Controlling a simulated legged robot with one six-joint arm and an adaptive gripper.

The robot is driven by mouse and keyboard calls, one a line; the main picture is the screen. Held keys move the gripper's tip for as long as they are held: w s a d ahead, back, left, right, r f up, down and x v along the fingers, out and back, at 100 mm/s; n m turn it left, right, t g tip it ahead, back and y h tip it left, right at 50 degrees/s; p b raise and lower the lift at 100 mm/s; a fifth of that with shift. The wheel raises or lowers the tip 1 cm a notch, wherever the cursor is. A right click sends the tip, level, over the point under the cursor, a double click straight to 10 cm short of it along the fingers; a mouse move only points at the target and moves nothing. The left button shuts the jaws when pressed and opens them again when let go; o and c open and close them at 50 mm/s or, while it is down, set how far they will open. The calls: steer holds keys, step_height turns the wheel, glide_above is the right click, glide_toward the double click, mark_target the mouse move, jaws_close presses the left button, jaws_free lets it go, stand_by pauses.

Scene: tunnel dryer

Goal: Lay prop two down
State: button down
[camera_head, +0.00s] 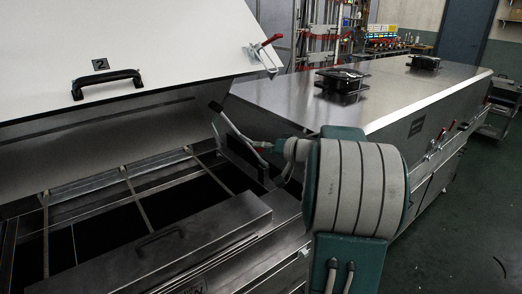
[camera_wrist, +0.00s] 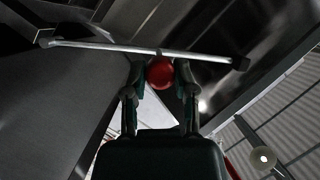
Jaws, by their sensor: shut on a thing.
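Prop two is a thin metal rod (camera_wrist: 110,46) with dark end pieces and a red knob (camera_wrist: 160,74) near its middle. In the wrist view my gripper (camera_wrist: 161,80) has its two fingers closed on either side of the red knob, with the rod lying across beyond them. In the head view the prop (camera_head: 235,131) slants from a dark upper end near the raised lid down towards my gripper (camera_head: 268,148), which is mostly hidden behind my arm. Lid 2 (camera_head: 170,45) stands raised. I cannot tell whether the prop's ends touch the lid or frame.
The open dryer bay with its metal grid (camera_head: 140,205) lies below the lid. A front panel with a dark handle (camera_head: 160,240) borders it. A closed steel section (camera_head: 340,90) with dark top fittings stands to the right. Green floor (camera_head: 450,225) is free at right.

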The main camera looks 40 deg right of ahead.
steer(key=shift+c, duration=2)
jaws_free()
steer(key=v, duration=1.2)
steer(key=shift+f, duration=0.2)
